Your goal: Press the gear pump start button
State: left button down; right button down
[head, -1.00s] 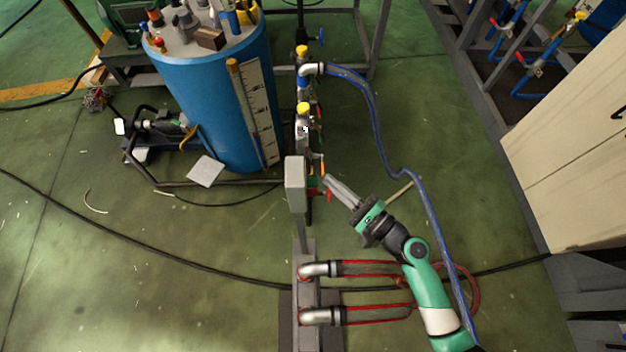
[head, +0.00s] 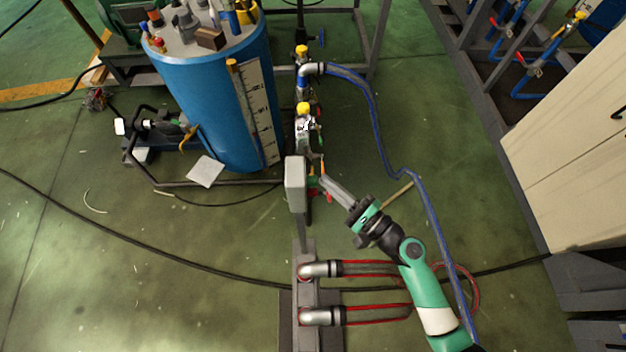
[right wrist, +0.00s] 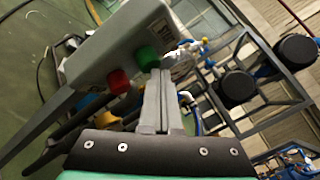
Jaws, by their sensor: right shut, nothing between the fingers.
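The grey control box (head: 296,172) stands on a post in the middle of the head view. In the right wrist view its face carries a green button (right wrist: 147,57) and a red button (right wrist: 118,82). My right gripper (head: 323,180) is shut and empty, its fingertips just right of the box. In the right wrist view the closed fingertips (right wrist: 161,74) are close beside the green button, overlapping its right edge in the picture. I cannot tell whether they touch it. My left gripper is not in view.
A blue tank (head: 215,100) stands left of the box. Pipes with yellow-capped valves (head: 303,108) rise behind it. A blue hose (head: 375,120) runs down the right. Red-lined hoses (head: 370,268) lie below near my right arm. A beige cabinet (head: 580,150) is at the right.

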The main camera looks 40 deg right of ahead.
jog(key=shift+w+a, duration=0.15)
jog(key=shift+a, duration=0.05)
dwell(0.5)
jog(key=shift+d, duration=0.1)
jog(key=shift+s+d, duration=0.35)
jog(key=shift+d, duration=0.1)
jog(key=s+d, duration=0.3)
jog(key=d, duration=0.2)
jog(key=shift+s, duration=0.2)
dwell(0.8)
